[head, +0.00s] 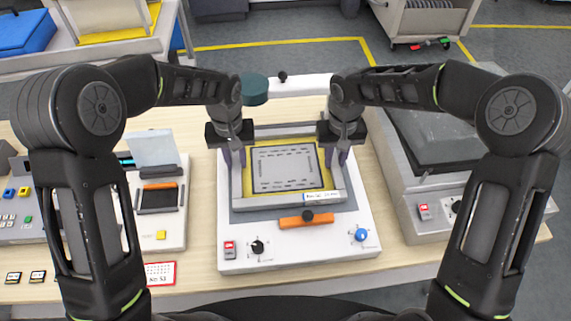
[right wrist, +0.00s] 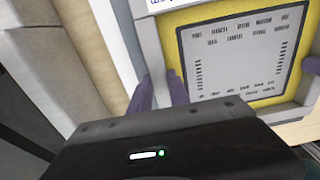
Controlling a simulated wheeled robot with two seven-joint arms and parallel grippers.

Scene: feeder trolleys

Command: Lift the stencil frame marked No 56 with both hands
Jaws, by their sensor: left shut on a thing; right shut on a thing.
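The stencil frame (head: 240,190) has grey bars, a yellow border and a grey perforated sheet, with a white label at its lower right that is too small to read. It sits over the white printer (head: 290,260); I cannot tell whether it touches it. My left gripper (head: 235,157) is shut on the frame's left bar. My right gripper (head: 342,157) is shut on the right bar. In the right wrist view, the purple fingers of my right gripper (right wrist: 160,92) straddle the frame's bar (right wrist: 150,45). The grip on the left is seen only from above.
An orange bar with a black knob (head: 305,220) lies at the printer's front, above a red switch, black dial and blue knob. A grey-lidded machine (head: 440,130) stands close on the right. A smaller device (head: 160,205) stands on the left. A red-edged card (head: 160,273) lies in front.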

